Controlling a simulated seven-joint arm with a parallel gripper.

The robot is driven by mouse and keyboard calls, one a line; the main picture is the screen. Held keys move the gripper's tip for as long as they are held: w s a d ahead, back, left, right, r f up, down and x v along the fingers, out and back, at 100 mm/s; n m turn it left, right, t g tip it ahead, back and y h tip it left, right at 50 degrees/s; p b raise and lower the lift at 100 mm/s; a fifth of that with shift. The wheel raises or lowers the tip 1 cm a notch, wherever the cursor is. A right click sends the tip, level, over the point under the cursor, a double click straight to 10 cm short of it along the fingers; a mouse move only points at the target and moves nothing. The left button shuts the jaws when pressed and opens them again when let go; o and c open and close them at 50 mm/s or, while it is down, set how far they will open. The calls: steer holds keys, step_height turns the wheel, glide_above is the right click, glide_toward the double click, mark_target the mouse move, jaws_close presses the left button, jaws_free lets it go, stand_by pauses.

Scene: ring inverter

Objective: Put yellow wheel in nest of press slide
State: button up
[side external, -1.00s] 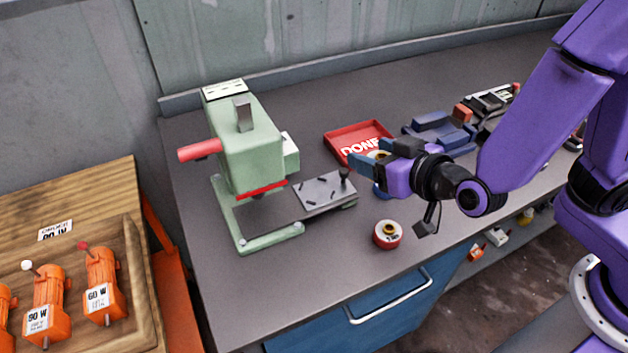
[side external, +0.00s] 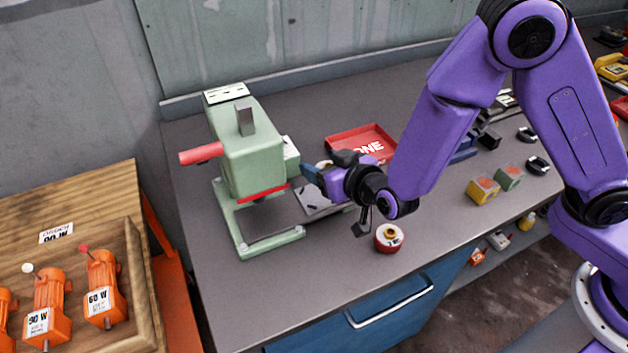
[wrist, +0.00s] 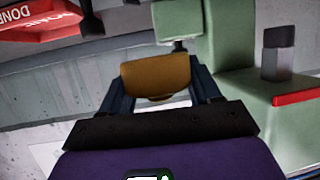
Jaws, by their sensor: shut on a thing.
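My gripper (side external: 324,169) is shut on the yellow wheel (wrist: 155,77), which spans between its two fingers in the wrist view. In the side view the wheel is mostly hidden by the fingers. The green press (side external: 250,155) stands left of my gripper, with a red handle. Its slide plate (side external: 312,203) sticks out to the right, below my gripper and partly covered by it. The wheel is held above the slide, near the press head. I cannot make out the nest.
A red and white wheel-like part (side external: 389,238) stands on the bench right of the slide. A red DONE tray (side external: 361,134) lies behind my gripper. Yellow and green blocks (side external: 483,190) lie to the right. The front left of the bench is clear.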

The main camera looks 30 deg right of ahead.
mark_target(314, 192)
steer(key=shift+w+a+f, duration=0.35)
steer(key=shift+w+f, duration=0.2)
steer(key=shift+f, duration=0.2)
steer(key=shift+w+a+f, duration=0.3)
steer(key=shift+w+f, duration=0.25)
steer(key=shift+f, duration=1.65)
steer(key=shift+f, duration=0.1)
steer(key=o, duration=1.1)
steer(key=v, duration=1.2)
steer(key=shift+d, duration=0.1)
